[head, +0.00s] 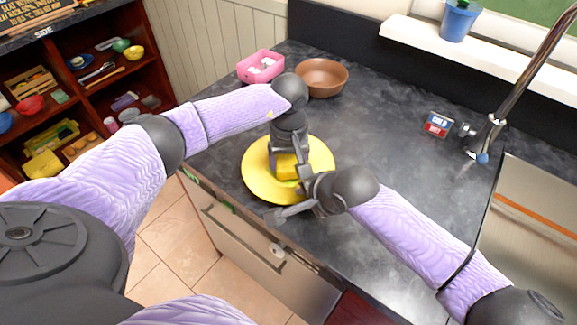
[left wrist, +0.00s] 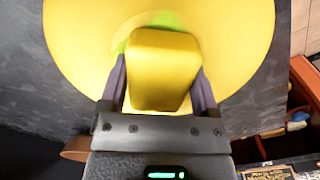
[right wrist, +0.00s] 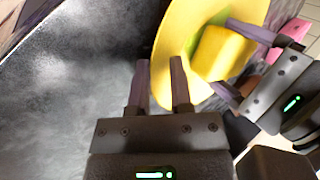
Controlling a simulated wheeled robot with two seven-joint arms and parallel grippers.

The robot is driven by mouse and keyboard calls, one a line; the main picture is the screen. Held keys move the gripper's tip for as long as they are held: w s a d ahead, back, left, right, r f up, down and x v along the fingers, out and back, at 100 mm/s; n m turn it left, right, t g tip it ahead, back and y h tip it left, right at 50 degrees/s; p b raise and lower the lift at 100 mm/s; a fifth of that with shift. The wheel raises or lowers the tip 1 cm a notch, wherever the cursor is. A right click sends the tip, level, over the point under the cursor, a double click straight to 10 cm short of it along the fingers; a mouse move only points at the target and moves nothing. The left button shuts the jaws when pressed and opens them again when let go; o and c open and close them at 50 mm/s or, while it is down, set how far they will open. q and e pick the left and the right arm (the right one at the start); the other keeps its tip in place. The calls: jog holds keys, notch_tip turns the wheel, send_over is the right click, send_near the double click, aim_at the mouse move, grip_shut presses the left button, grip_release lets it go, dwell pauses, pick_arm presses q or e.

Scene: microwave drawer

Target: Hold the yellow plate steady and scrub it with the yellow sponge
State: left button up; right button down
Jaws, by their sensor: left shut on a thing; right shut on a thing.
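The yellow plate (head: 256,180) lies near the counter's front edge, with a green patch (left wrist: 165,19) partly hidden under the sponge. The yellow sponge (head: 286,171) is over the plate's middle; in the left wrist view the sponge (left wrist: 163,70) sits between the fingers. My left gripper (head: 289,160) is shut on the sponge from above; whether the sponge presses on the plate is hard to tell. My right gripper (head: 305,192) is at the plate's near right edge. In the right wrist view its fingers (right wrist: 160,75) are shut with the plate's rim (right wrist: 166,55) between them.
A brown bowl (head: 321,77) and a pink container (head: 260,67) stand at the back of the counter. A faucet (head: 492,125) and sink (head: 535,215) are at the right, with a small red-blue sign (head: 437,125) nearby. The counter right of the plate is clear.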

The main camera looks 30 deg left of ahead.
pick_arm(q)
jog(key=shift+f, duration=0.1)
jog(key=shift+s+d, duration=0.3)
jog(key=shift+s, duration=0.05)
jog(key=shift+w+a, duration=0.55)
jog(key=shift+w, duration=0.1)
jog(key=shift+s+d, duration=0.55)
jog(key=shift+s, duration=0.1)
jog(key=shift+w+a+r, duration=0.2)
jog(key=shift+w+a, duration=0.35)
jog(key=shift+w, duration=0.1)
jog(key=shift+s+d+f, duration=0.1)
jog(key=shift+s+d, duration=0.45)
jog(key=shift+s, duration=0.1)
jog(key=shift+w+a+r, duration=0.25)
jog(key=shift+w+a, duration=0.3)
jog(key=shift+w, duration=0.1)
jog(key=shift+s+d+f, duration=0.1)
jog(key=shift+s+d, duration=0.45)
jog(key=shift+s, duration=0.15)
